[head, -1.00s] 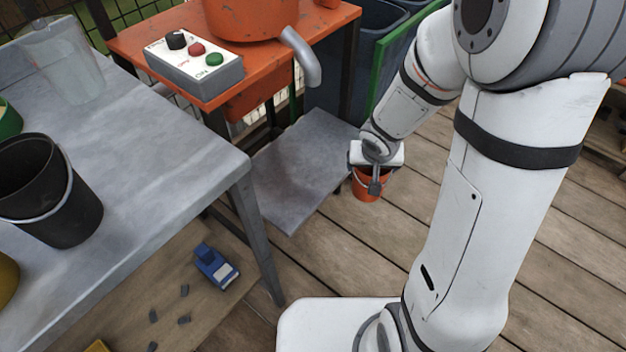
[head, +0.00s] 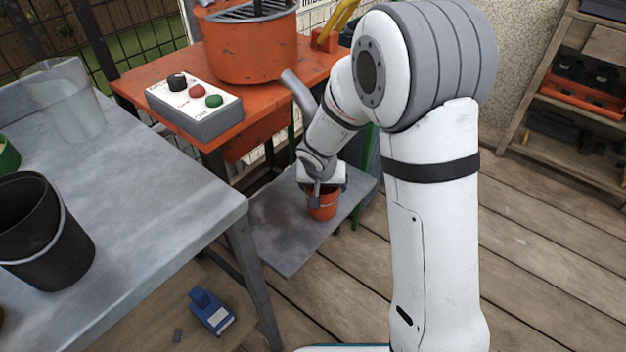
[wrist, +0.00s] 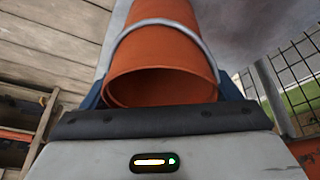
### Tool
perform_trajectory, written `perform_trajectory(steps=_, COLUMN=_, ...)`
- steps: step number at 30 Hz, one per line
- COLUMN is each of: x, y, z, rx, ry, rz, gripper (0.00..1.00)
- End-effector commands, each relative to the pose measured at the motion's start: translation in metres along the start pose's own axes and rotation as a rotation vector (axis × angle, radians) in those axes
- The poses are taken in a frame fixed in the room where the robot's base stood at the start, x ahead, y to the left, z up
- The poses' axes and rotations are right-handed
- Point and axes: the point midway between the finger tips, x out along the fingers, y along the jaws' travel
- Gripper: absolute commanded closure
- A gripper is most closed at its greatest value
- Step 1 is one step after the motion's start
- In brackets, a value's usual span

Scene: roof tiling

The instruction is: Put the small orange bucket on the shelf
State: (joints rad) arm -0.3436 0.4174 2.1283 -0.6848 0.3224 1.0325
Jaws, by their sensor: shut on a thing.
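The small orange bucket (head: 322,206) hangs below my gripper (head: 318,188) in the head view. My gripper is shut on it, and its upper part is partly hidden by the gripper. The wrist view shows the bucket (wrist: 160,68) close up, with its open mouth towards the camera and a grey handle across it. The low grey shelf (head: 285,225) beside the orange stand lies behind and below the bucket in the head view. I cannot tell whether the bucket touches the shelf. A wooden shelf rack (head: 572,95) stands at the far right.
A grey table (head: 150,185) on the left carries a black bucket (head: 42,230) and a clear jug (head: 70,100). The orange stand (head: 135,85) holds a control box (head: 195,105) and an orange mixer (head: 250,45). The plank floor at right is clear.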

Motion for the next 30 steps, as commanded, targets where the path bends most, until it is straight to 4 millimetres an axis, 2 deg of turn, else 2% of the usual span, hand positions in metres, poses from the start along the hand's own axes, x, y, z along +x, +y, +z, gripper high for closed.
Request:
perform_trajectory(steps=7, x=0.007, y=-0.033, z=-0.020, rx=-0.002, ry=0.001, rz=-0.002, gripper=0.40)
perform_trajectory(steps=9, x=0.013, y=-0.032, z=-0.016, rx=-0.001, ry=0.000, rz=-0.001, gripper=0.40)
perform_trajectory(steps=22, x=0.016, y=-0.032, z=-0.015, rx=-0.001, ry=0.001, rz=-0.002, gripper=0.40)
perform_trajectory(steps=23, x=0.015, y=-0.032, z=-0.015, rx=-0.001, ry=0.001, rz=-0.002, gripper=0.15)
perform_trajectory(steps=28, x=0.014, y=-0.032, z=-0.015, rx=-0.002, ry=0.000, rz=-0.002, gripper=0.01)
perform_trajectory(steps=30, x=0.014, y=-0.032, z=-0.015, rx=-0.002, ry=0.000, rz=-0.002, gripper=0.00)
